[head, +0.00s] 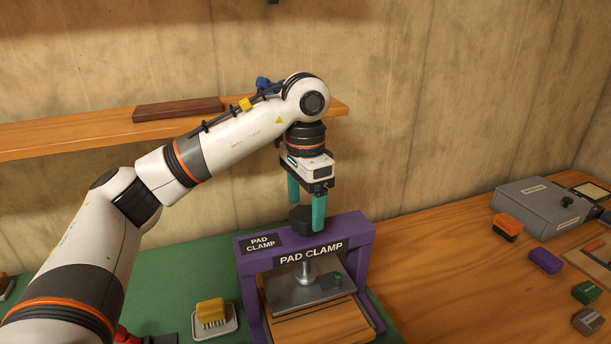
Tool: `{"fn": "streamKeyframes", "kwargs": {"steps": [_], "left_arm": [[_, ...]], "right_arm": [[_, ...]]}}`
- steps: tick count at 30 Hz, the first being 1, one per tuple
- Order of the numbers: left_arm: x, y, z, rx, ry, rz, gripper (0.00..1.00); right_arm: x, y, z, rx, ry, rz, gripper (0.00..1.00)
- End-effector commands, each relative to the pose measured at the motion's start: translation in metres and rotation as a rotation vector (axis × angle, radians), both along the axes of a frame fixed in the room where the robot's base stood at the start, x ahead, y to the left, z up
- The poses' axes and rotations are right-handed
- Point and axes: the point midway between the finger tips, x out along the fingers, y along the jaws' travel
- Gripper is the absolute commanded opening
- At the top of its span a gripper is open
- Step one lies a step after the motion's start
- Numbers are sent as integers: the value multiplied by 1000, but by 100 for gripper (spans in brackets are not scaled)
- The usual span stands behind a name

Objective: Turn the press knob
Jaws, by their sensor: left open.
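The purple press (361,243), labelled PAD CLAMP, stands on the bench at the middle of the head view. Its black knob (301,222) sits on top of the crossbar, above a metal screw and a grey plate (300,291). My left gripper (305,214) points straight down over the knob. Its two teal fingers are apart, one to the left of the knob and one to the right, partly covering it. I cannot tell whether the fingers touch it. My right gripper is not in view.
A wooden shelf (70,137) holding a dark brown block (179,109) runs behind my left arm. A yellow brush (210,312) on a small tray lies left of the press. A grey box (545,208) and several small blocks lie at the right. Bench between is clear.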

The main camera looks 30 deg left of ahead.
Motion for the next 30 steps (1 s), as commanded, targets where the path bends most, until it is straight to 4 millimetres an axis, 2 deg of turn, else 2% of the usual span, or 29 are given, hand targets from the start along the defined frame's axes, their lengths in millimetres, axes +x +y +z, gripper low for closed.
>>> {"fn": "streamKeyframes", "kwargs": {"steps": [9,15,20,30], "left_arm": [[0,0,72,0,-7,2,78],[0,0,101,-1,-5,1,78],[0,0,109,-1,-4,1,78],[0,-1,108,-7,1,7,77]], "right_arm": [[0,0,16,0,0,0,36],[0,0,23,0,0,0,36],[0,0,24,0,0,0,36],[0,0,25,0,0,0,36]]}}
